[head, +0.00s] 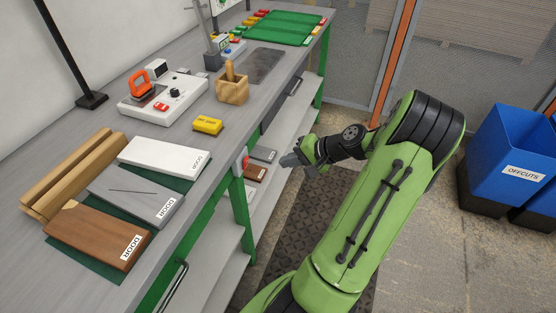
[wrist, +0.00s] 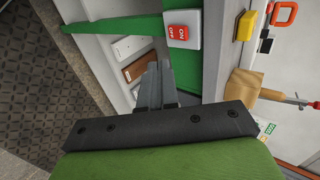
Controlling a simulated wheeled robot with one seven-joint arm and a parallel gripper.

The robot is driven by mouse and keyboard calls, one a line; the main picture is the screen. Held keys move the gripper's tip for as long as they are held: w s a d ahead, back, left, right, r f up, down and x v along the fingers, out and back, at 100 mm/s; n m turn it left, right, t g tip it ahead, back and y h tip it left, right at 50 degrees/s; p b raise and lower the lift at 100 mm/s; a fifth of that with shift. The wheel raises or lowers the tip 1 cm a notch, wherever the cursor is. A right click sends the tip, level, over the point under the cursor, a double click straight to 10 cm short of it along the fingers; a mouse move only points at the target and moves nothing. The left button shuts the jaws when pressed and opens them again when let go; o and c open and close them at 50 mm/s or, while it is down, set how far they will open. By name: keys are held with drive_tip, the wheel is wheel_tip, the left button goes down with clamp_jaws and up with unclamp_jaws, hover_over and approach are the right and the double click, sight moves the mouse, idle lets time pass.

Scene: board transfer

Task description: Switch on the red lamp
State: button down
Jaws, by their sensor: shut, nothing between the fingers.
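A white switch box with a red rocker (wrist: 178,32) marked ON and OFF sits on the green bench frame in the wrist view. It shows small at the bench's front edge in the head view (head: 245,162). I cannot tell which way the rocker is set. My gripper (head: 287,160) is shut and empty, in front of the bench and right of the switch box. In the wrist view its grey fingers (wrist: 153,88) lie below the switch box, apart from it. I cannot pick out a red lamp for certain.
A white unit (head: 150,112) with an orange-red handle, knob and red button stands on the bench (head: 100,115). Nearby are a yellow block (head: 208,125), a wooden holder (head: 232,92) and several boards. Shelves with boards lie below. Blue bins (head: 505,135) stand right.

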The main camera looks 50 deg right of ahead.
sight(247, 160)
drive_tip(key=w+a+f+b, duration=0.1)
drive_tip(key=w, duration=0.2)
drive_tip(key=w+a+f+b, duration=0.1)
drive_tip(key=w, duration=0.2)
drive_tip(key=w+a+f+b, duration=0.1)
drive_tip(key=w+f, duration=0.1)
drive_tip(key=w, duration=0.1)
drive_tip(key=shift+w+a, duration=0.15)
drive_tip(key=shift+a, duration=0.05)
drive_tip(key=shift+r, duration=0.1)
drive_tip(key=p, duration=0.1)
drive_tip(key=w+r+g+p, duration=0.1)
drive_tip(key=p, duration=0.1)
drive_tip(key=shift+a, duration=0.25)
drive_tip(key=shift+s+f+b, duration=0.1)
drive_tip(key=shift+f+b, duration=0.3)
drive_tip(key=shift+b, duration=0.05)
drive_tip(key=shift+d+r+p, duration=0.1)
drive_tip(key=shift+r+p, duration=0.7)
